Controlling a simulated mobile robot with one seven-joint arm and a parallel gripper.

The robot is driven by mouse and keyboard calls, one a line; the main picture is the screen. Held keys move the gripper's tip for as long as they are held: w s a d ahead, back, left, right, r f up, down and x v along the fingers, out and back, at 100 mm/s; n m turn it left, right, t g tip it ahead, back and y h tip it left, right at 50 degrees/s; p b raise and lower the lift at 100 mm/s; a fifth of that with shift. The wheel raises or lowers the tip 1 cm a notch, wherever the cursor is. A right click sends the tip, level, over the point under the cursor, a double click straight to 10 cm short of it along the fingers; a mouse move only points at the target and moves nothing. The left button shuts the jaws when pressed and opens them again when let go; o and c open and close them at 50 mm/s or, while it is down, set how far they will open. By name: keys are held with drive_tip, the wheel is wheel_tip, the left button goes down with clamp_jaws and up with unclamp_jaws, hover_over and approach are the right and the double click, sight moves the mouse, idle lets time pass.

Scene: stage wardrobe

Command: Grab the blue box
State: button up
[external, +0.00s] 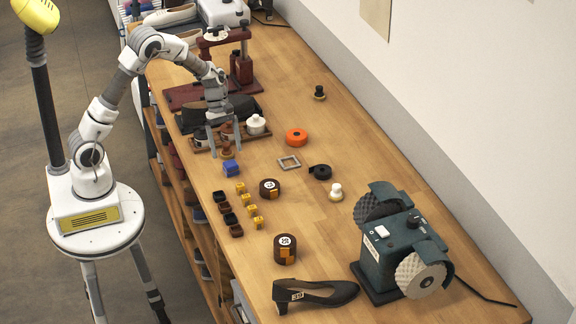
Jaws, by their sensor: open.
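A small blue box (231,168) sits on the wooden bench near its left edge, close to several small brown and yellow blocks. My gripper (226,152) points down above the bench, just behind the box in the picture. Its fingers are apart, around or in front of a small brown knobbed item (227,151); I cannot tell whether they touch it. The blue box is outside the fingers.
A tray (203,149) with jars stands beside my gripper. A green grinding machine (395,245) and a black shoe (318,293) are at the front.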

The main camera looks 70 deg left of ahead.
sight(230, 163)
drive_tip(key=shift+x, duration=3.1)
drive_tip(key=shift+w+a, duration=0.1)
drive_tip(key=shift+w, duration=0.1)
drive_tip(key=shift+c, duration=0.2)
drive_tip(key=c, duration=1.4)
